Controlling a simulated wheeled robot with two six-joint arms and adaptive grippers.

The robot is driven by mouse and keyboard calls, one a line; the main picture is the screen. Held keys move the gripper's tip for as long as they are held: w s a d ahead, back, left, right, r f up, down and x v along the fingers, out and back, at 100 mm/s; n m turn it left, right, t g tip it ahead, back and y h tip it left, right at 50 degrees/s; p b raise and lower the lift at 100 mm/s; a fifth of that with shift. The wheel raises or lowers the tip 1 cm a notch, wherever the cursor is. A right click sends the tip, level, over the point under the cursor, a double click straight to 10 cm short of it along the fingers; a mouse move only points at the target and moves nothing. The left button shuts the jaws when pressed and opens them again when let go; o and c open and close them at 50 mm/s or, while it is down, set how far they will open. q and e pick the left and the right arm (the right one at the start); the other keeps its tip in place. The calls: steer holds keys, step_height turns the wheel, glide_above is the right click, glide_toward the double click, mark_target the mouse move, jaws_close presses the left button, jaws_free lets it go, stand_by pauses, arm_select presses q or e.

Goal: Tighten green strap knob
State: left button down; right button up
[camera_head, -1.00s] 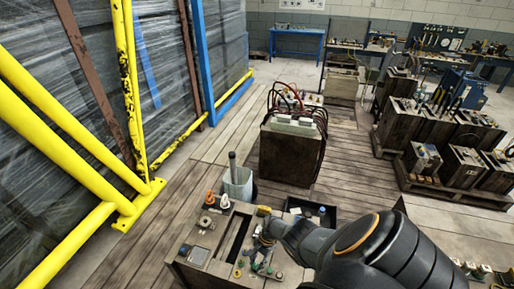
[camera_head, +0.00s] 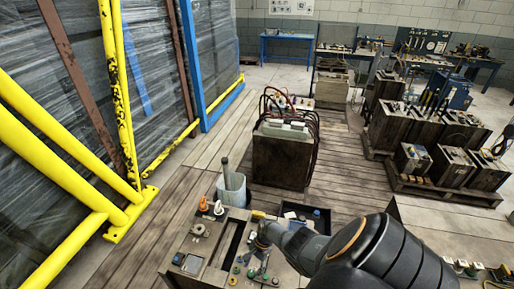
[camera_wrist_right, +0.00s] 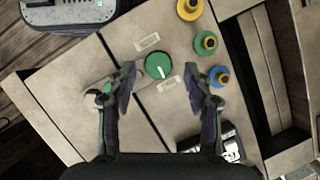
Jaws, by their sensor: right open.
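A round green knob (camera_wrist_right: 158,66) with a white pointer mark sits on a beige panel in the right wrist view. A grey strap-like piece (camera_wrist_right: 104,90) runs beside it, partly hidden by a finger. My right gripper (camera_wrist_right: 172,73) is open, with one finger on each side of the knob in the picture and nothing held. I cannot tell its height above the panel. In the head view my right gripper (camera_head: 258,254) hangs over the box top (camera_head: 213,246), among several small green knobs. My left gripper is not in view.
A slot (camera_wrist_right: 270,75) is further right. Yellow rails (camera_head: 118,205) are at left.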

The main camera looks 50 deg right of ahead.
steer(key=v, duration=1.1)
